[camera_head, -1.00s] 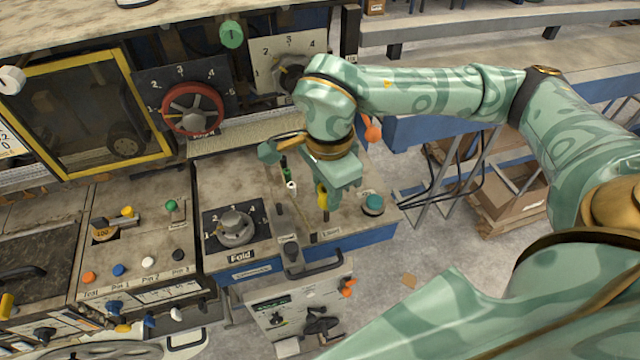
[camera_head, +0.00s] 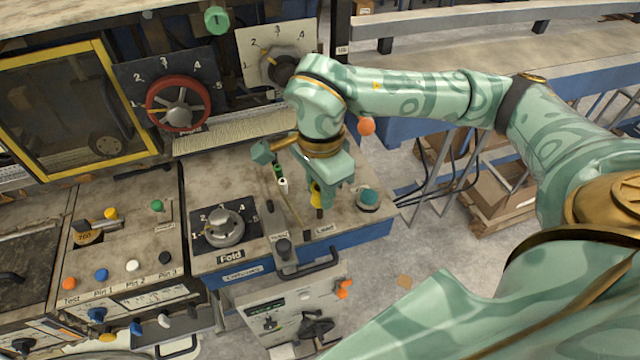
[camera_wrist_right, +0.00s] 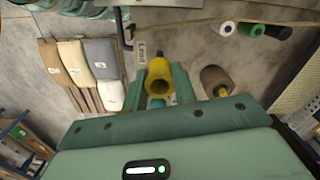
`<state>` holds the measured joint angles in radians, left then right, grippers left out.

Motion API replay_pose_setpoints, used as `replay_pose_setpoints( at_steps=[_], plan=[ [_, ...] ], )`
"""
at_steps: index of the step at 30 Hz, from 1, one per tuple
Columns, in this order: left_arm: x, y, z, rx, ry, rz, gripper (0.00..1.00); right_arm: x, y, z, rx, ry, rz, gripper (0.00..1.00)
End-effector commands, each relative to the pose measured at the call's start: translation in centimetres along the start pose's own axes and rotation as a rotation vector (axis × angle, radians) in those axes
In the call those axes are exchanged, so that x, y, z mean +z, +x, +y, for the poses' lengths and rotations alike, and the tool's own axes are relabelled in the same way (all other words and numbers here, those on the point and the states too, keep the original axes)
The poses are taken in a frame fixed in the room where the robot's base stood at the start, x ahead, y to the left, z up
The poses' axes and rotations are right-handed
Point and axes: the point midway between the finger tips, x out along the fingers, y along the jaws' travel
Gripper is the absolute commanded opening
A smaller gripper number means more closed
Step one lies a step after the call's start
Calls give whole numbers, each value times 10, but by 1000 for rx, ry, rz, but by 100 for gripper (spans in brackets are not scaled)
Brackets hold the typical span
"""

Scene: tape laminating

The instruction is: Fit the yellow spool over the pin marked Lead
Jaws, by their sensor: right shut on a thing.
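The yellow spool (camera_head: 316,193) is between the fingers of my right gripper (camera_head: 330,198), which is shut on it. The spool stands roughly upright just behind the Lead label (camera_head: 325,230) on the worn console top. In the right wrist view the spool (camera_wrist_right: 159,83) shows between the fingertips, near the Lead label (camera_wrist_right: 142,51). A short dark piece, perhaps the Lead pin (camera_head: 319,213), shows just under the spool. I cannot tell whether the spool is around the pin or only above it. My left gripper is out of view.
The Fold dial (camera_head: 224,226), a dark handle (camera_head: 308,262) and a red wheel (camera_head: 178,103) are nearby. An orange ball knob (camera_head: 366,126) is behind.

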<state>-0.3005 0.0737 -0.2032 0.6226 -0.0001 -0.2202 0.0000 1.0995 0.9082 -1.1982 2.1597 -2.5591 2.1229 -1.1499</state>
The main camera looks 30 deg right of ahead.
Motion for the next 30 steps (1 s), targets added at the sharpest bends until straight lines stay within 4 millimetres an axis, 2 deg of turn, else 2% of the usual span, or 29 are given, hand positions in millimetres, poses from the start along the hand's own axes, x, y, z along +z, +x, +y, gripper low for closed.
replay_pose_setpoints(
  at_steps=[16, 29, 30],
  plan=[
    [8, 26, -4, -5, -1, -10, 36, 0, 34, 0, 0, -1, 1, 6],
    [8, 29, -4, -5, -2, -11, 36, 0, 38, 0, 0, 0, 0, 6],
    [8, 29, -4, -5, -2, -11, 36, 0, 38, 0, 0, 0, 0, 30]
  ],
)
